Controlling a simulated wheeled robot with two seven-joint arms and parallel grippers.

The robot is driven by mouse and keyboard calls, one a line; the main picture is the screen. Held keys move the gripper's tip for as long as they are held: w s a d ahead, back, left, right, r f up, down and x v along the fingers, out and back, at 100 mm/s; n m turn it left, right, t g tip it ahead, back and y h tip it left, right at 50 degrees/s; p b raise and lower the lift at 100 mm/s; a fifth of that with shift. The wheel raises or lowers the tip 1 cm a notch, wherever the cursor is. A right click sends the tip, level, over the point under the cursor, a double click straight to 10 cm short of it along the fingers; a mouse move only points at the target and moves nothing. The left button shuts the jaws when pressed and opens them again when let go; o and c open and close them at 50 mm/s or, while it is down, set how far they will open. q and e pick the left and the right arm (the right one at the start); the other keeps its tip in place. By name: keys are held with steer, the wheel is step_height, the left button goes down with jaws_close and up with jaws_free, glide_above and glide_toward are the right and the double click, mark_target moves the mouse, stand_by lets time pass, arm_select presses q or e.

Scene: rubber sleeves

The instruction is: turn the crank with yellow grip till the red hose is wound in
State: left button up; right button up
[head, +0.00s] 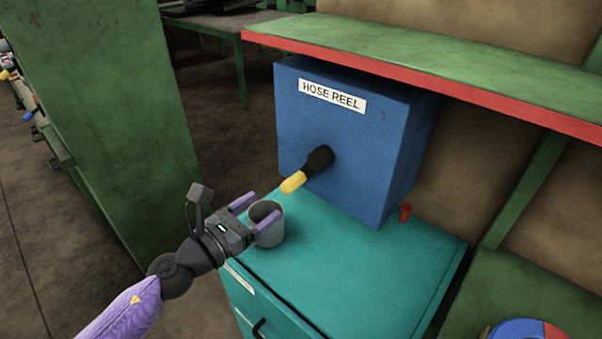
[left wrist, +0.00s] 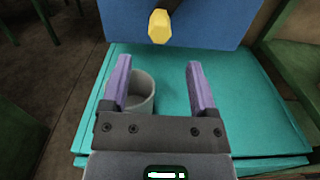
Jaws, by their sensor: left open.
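The blue hose reel box (head: 340,140) stands on a teal cabinet top, with a "HOSE REEL" label on its front. Its black crank (head: 319,160) sticks out of the front and ends in a yellow grip (head: 293,182). A short red piece, perhaps the hose end (head: 405,213), shows at the box's lower right side. My left gripper (head: 258,205) is open and empty, in front of and below the yellow grip, apart from it. In the left wrist view the yellow grip (left wrist: 159,26) lies ahead, beyond the open fingers (left wrist: 160,85). My right gripper is not in view.
A grey cup (head: 268,224) stands on the teal cabinet (head: 345,265), close beside my left fingers. A green shelf with a red edge (head: 440,82) overhangs the box. A tall green panel (head: 110,120) stands at left. The cabinet top's front right is clear.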

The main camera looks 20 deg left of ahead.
mark_target(284, 190)
arm_select(q)
steer(key=x, duration=0.9)
steer(key=shift+w+p, duration=0.1)
steer(key=shift+p, duration=0.25)
jaws_close()
steer(key=shift+f, duration=0.1)
stand_by(0.7)
